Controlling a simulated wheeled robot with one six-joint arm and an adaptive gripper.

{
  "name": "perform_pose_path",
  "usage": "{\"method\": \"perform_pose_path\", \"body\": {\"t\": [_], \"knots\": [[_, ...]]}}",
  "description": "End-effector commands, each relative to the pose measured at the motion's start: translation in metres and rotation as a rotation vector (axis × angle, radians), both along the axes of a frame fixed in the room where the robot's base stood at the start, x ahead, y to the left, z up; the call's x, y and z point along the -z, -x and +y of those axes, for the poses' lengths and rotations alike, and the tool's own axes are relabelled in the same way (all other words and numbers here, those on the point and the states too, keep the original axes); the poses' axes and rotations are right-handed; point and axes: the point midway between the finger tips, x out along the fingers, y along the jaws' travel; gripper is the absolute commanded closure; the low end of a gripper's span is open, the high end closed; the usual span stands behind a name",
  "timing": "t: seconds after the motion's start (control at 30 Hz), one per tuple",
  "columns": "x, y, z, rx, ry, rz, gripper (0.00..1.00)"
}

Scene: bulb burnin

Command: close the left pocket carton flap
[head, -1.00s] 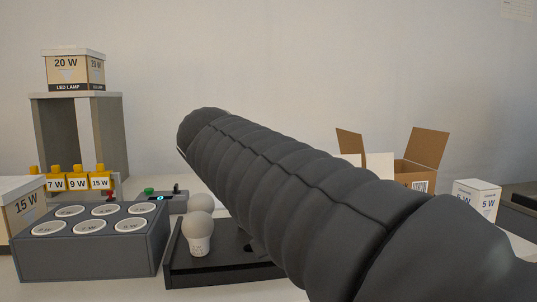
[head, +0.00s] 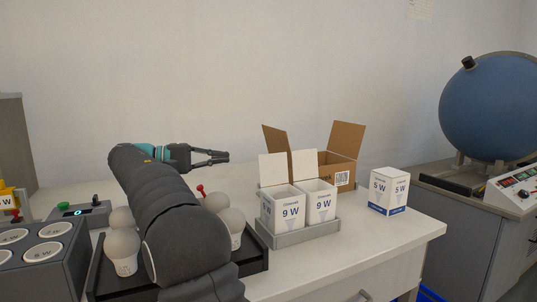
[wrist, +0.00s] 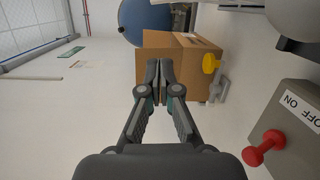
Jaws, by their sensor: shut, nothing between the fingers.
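In the head view, the left pocket carton (head: 281,209), a white 9 W box, stands upright in a grey two-pocket tray (head: 300,234). Its white flap (head: 273,169) stands up, open, at the back. The right pocket carton (head: 320,203), also 9 W, stands beside it with its flap (head: 305,164) up too. My gripper (head: 227,157) is shut and empty, in the air to the left of the left flap and apart from it. In the wrist view, my gripper's closed fingertips (wrist: 160,64) overlap the brown box. I cannot make out the white cartons there.
A brown open box (head: 341,170) stands behind the tray. A 5 W carton (head: 388,191) stands to its right. Several bulbs (head: 122,250) sit on a black stand at the left, under my arm. A blue sphere (head: 490,105) stands on another bench. The table front right is clear.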

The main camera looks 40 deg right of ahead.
Motion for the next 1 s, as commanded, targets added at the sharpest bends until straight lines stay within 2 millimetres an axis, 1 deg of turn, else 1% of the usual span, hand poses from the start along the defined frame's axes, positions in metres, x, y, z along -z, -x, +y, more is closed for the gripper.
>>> {"method": "perform_pose_path", "body": {"t": [0.03,0.13,0.23,0.33,0.47,0.7,0.77,0.83,1.0], "knots": [[0.003,-0.007,0.0,0.012,0.016,0.032,1.0],[0.006,-0.014,0.0,0.027,0.036,0.071,1.0],[0.007,-0.015,-0.003,0.036,0.044,0.087,1.0],[0.007,-0.011,-0.01,0.04,0.046,0.09,1.0],[0.006,-0.001,-0.028,0.047,0.044,0.09,1.0],[0.004,0.02,-0.068,0.047,0.044,0.088,1.0],[0.008,0.025,-0.078,0.047,0.044,0.086,1.0],[0.007,0.031,-0.089,0.046,0.044,0.085,1.0],[0.005,0.05,-0.083,0.042,0.046,0.086,1.0]]}}
